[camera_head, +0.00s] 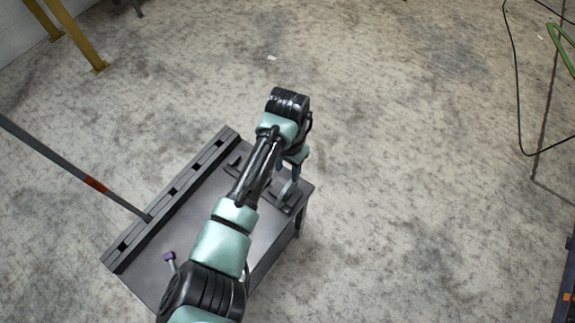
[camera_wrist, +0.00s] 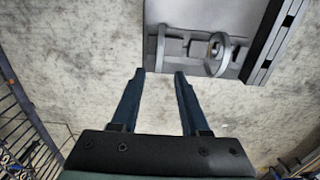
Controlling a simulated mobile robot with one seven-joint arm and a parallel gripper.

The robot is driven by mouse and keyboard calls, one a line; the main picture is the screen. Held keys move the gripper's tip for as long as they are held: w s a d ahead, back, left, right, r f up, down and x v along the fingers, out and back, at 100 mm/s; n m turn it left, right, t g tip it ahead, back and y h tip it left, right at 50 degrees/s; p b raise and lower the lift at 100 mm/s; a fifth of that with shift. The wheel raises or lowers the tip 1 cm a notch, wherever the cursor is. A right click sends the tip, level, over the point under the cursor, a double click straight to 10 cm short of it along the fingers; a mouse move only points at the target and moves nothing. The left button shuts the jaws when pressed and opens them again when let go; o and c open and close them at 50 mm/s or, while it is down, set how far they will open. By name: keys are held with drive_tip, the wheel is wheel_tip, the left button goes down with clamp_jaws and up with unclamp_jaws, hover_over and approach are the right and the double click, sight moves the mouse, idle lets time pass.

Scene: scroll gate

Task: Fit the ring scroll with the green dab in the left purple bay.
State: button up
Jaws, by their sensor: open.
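In the wrist view my gripper (camera_wrist: 160,72) is open, with nothing between its two dark blue fingers. The fingertips are just short of the table's end in the picture. A grey ring (camera_wrist: 222,67) stands upright in a low holder (camera_wrist: 173,47) at that end, to the right of the fingers. A ring edge also shows below my wrist in the head view (camera_head: 287,190). I see no green dab on it. A small purple-topped piece (camera_head: 169,256) is at the near left of the table. I cannot make out a purple bay.
The dark grey table (camera_head: 265,243) has a long slotted rail (camera_head: 175,196) along its left edge. A grey pole with a red band (camera_head: 95,184) slants down to the rail. My arm hides the middle of the table.

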sight(287, 186)
wheel_tip(287, 186, down, 10)
drive_tip(key=b, duration=0.7)
drive_tip(key=shift+b, duration=0.35)
clamp_jaws()
drive_tip(key=shift+r+p, duration=1.65)
drive_tip(key=shift+p, duration=0.3)
idle(0.5)
wheel_tip(287, 186, up, 9)
drive_tip(key=p, duration=0.8)
drive_tip(key=shift+f+p, duration=0.15)
drive_tip(key=shift+p, duration=0.25)
drive_tip(key=shift+d, duration=0.1)
